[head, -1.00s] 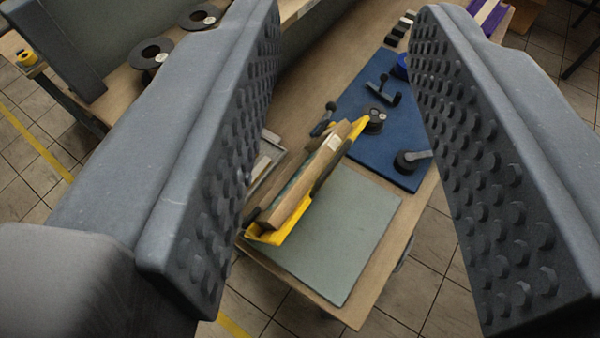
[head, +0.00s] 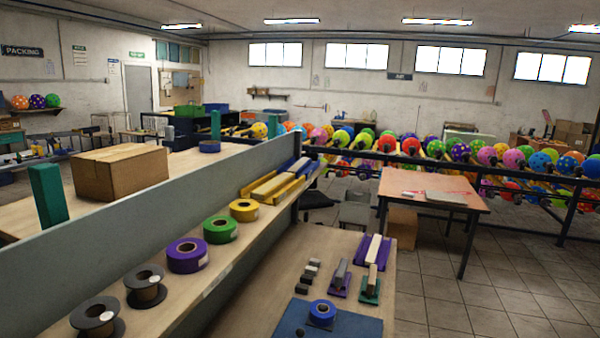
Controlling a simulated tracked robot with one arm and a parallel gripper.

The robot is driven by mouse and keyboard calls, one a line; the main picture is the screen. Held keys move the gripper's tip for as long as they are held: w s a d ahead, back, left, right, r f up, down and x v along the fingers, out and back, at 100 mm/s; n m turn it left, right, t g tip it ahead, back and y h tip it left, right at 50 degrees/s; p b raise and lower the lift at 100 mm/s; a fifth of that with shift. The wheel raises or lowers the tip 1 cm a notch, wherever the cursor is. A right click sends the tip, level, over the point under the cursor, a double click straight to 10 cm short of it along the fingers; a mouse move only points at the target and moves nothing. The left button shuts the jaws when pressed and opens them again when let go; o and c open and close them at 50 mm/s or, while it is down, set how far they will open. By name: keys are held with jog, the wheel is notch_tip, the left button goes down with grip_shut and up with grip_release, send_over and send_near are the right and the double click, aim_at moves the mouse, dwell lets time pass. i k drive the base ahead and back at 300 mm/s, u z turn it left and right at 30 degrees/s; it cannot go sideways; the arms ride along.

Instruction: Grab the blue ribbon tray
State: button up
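A blue ribbon roll (head: 322,313) lies at the bottom edge of the head view, on a dark blue mat (head: 350,328) on the wooden bench. Another blue roll (head: 210,146) lies on the table behind the grey partition. Long blue and yellow pieces (head: 290,170) lie at the far end of the ribbon shelf. I cannot tell which thing is the blue ribbon tray. My gripper is not in view.
The shelf along the grey partition (head: 150,215) holds purple (head: 187,254), green (head: 220,229) and yellow (head: 243,210) rolls and two dark spools. A red-topped table (head: 430,190) stands beyond. Balloon racks line the back. Tiled floor (head: 450,290) at right is clear.

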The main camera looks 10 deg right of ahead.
aim_at(305, 166)
jog(key=z, duration=0.05)
jog(key=k, duration=0.5)
jog(key=z, duration=1.35)
jog(key=i, duration=5.4)
